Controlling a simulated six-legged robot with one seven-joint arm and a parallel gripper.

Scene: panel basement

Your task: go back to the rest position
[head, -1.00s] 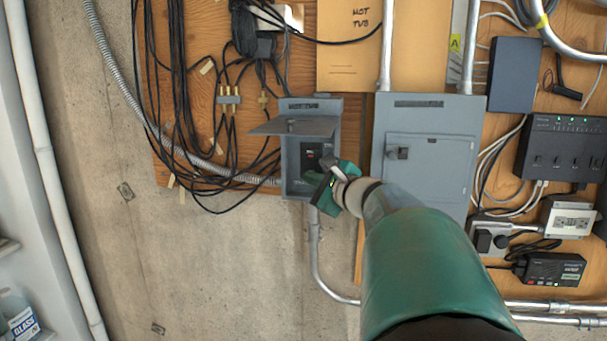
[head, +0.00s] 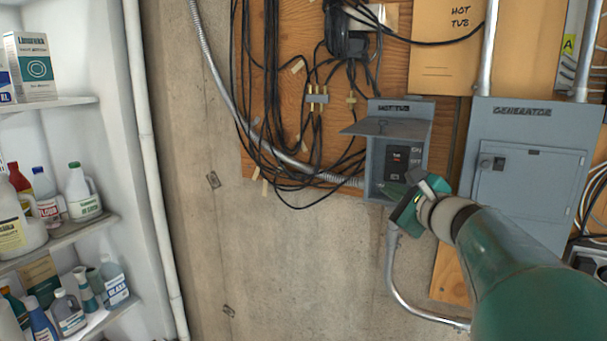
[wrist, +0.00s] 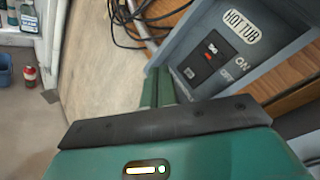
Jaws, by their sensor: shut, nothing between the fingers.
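My gripper (head: 412,205) is teal and sits at the lower front of a grey box labelled HOT TUB (head: 399,150). Its fingers are together with nothing between them. The box's lid (head: 386,130) is flipped up and open. Inside is a black switch (head: 396,163) with ON and OFF marks. In the wrist view, my gripper's fingers (wrist: 158,87) are just left of the switch panel, and the switch (wrist: 212,56) shows a small red part. I cannot tell whether the fingers touch the box.
A grey GENERATOR box (head: 530,170) stands right of the hot tub box, behind my arm. Black cables (head: 270,90) hang on the plywood at upper left. A conduit (head: 395,280) runs below the box. White shelves (head: 60,240) with bottles stand at far left.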

